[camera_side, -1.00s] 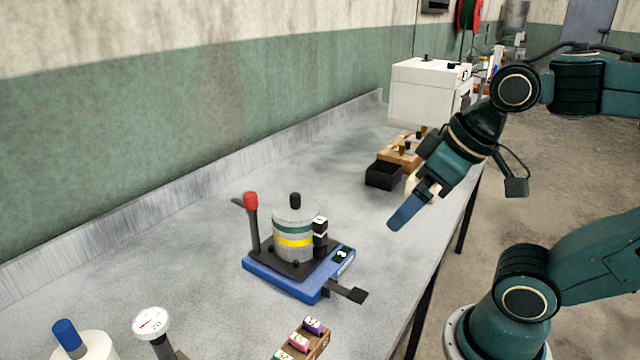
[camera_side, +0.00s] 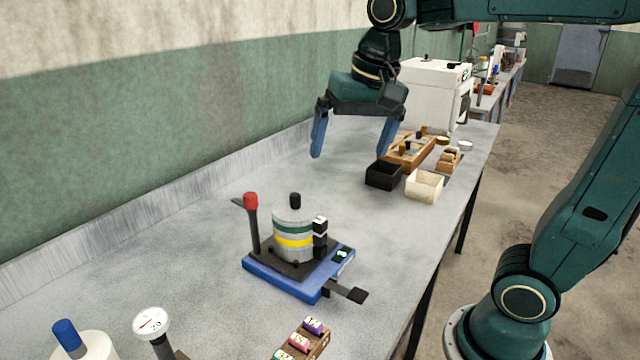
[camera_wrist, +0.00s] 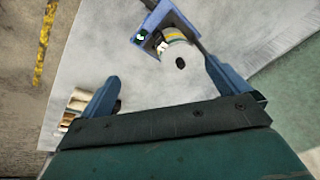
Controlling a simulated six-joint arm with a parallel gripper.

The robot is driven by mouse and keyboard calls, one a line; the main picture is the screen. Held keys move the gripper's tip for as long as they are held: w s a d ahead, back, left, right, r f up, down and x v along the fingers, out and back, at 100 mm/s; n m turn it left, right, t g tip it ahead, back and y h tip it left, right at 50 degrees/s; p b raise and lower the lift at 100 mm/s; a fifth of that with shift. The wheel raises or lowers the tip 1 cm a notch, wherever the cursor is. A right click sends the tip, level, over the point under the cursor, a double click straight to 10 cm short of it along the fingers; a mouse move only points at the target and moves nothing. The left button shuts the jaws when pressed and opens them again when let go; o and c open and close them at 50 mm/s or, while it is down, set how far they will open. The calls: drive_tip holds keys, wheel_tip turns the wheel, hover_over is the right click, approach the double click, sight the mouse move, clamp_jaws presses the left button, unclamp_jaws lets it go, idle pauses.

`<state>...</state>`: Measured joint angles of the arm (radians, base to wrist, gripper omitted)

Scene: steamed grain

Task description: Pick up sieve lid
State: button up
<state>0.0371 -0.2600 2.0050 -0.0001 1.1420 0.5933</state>
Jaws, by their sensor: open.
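The sieve stack (camera_side: 294,234) is a grey cylinder with green and yellow bands on a blue-based shaker. Its grey lid (camera_side: 295,208) with a black knob (camera_side: 295,200) is on top. In the wrist view the lid (camera_wrist: 172,54) and its dark knob show at upper middle, between and beyond the fingers. My gripper (camera_side: 348,152) is open and empty, pointing down above the bench, behind and above the stack in the side view. In the wrist view my gripper (camera_wrist: 158,80) has its fingers wide apart. Nothing touches the lid.
A red-knobbed lever (camera_side: 251,222) stands left of the stack, and a black-and-white post (camera_side: 320,238) stands close at its right. A black box (camera_side: 384,175), a cream box (camera_side: 424,185) and a wooden rack (camera_side: 415,148) stand farther back right. The bench's left strip is clear.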

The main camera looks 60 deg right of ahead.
drive_tip(key=w+d+m+g, duration=0.1)
drive_tip(key=w+m+g, duration=0.1)
drive_tip(key=w+m, duration=0.35)
drive_tip(key=m+g, duration=0.1)
drive_tip(key=m, duration=0.1)
hover_over(295, 194)
wheel_tip(295, 194, down, 2)
drive_tip(key=shift+d, duration=0.1)
drive_tip(key=shift+f, duration=0.15)
drive_tip(key=shift+f, duration=4.2)
drive_tip(key=shift+f, duration=2.6)
drive_tip(key=c, duration=0.8)
